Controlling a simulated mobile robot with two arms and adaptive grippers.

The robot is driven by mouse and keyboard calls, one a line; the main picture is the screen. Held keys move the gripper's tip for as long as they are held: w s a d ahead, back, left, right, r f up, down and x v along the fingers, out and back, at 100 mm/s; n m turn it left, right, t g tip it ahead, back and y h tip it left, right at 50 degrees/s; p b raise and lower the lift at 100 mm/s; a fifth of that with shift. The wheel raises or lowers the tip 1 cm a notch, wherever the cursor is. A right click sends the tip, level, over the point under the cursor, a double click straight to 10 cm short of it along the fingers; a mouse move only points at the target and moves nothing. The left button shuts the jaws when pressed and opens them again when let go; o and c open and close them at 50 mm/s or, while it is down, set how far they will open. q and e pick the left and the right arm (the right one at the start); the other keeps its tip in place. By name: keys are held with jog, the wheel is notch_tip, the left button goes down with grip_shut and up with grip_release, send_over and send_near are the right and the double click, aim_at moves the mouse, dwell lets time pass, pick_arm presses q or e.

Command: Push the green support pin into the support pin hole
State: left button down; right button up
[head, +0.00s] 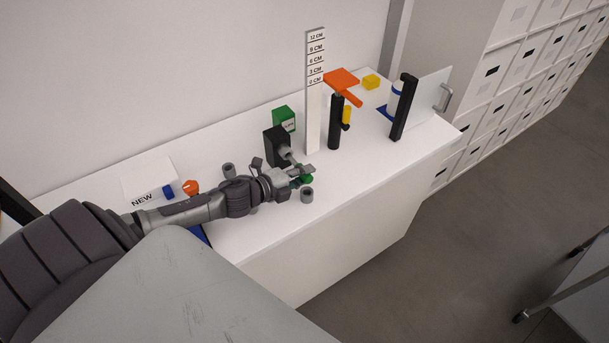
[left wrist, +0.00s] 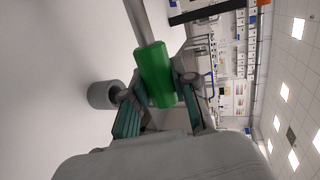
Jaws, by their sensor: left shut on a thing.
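My left gripper (head: 303,173) reaches in over the white counter and is shut on the green support pin (head: 305,180). In the left wrist view the pin's green cylinder (left wrist: 154,73) sits between the two fingers (left wrist: 158,98), with a grey rod (left wrist: 139,20) running on from its end out of the frame. In the head view a black block (head: 276,147) stands just behind the gripper, with a grey round part (head: 285,152) at its side. I cannot make out the support pin hole, nor whether the rod touches the block. My right gripper is not in view.
A grey hollow cylinder (head: 307,195) stands close beside the gripper; another (head: 229,170) stands further left. Behind are a green block (head: 284,118), a white height scale (head: 315,95) and a black post (head: 335,122). The counter's front right is clear.

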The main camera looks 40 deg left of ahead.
pick_arm(q)
jog(key=shift+w+a, duration=0.15)
jog(key=shift+a, duration=0.3)
jog(key=c, duration=0.8)
grip_release()
jog(key=shift+r, duration=0.1)
jog(key=shift+c, duration=0.2)
jog(key=shift+s+a+r, duration=0.1)
jog(key=shift+s+a, duration=0.1)
jog(key=shift+s, duration=0.15)
jog(key=v, duration=1.1)
jog(key=shift+d, duration=0.2)
jog(key=shift+s, duration=0.2)
